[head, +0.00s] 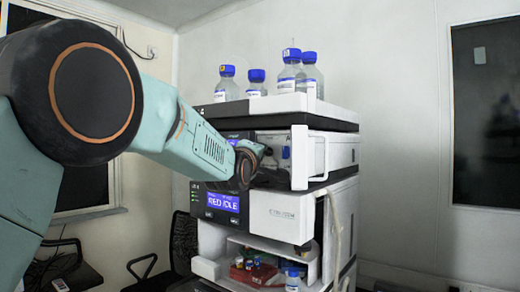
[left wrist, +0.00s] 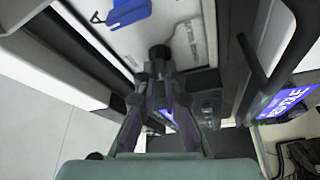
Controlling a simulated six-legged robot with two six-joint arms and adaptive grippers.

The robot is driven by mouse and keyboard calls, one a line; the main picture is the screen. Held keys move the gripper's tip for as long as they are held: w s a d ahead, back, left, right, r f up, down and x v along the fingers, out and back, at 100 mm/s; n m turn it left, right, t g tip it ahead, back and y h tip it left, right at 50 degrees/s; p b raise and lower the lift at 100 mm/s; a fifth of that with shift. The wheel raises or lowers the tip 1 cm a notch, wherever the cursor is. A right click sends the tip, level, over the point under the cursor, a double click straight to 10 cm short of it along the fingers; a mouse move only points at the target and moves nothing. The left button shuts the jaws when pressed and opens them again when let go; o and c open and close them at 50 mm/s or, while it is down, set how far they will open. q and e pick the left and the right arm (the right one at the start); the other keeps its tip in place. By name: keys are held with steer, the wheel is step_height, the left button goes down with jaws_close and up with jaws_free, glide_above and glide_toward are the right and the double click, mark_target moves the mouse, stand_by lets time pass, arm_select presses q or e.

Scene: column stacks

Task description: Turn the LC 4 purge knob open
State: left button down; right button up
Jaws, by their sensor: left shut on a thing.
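The instrument stack (head: 345,160) stands in the middle of the head view, with an open white-framed bay in its upper module. My left arm reaches into this bay from the left. In the left wrist view, a dark round knob (left wrist: 159,53) sticks out of the pale panel inside the bay. My left gripper (left wrist: 161,82) is shut on this knob, its dark fingers on either side. In the head view my left gripper (head: 262,153) is small and dark, and the arm hides much of it and the knob. The knob's turn angle cannot be told. My right gripper is not in view.
Several blue-capped bottles (head: 291,74) stand on top of the stack. The bay's white side wall (head: 300,158) stands close right of the gripper.

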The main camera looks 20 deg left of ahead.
arm_select(q)
steer(key=shift+n+g+y, duration=0.3)
steer(key=shift+n+g, duration=0.4)
steer(key=shift+n, duration=1.3)
steer(key=c, duration=1.5)
jaws_free()
steer(key=shift+o, duration=0.2)
steer(key=s, duration=0.7)
steer(key=shift+s+d, duration=0.15)
steer(key=shift+s, duration=0.1)
steer(key=shift+w, duration=0.1)
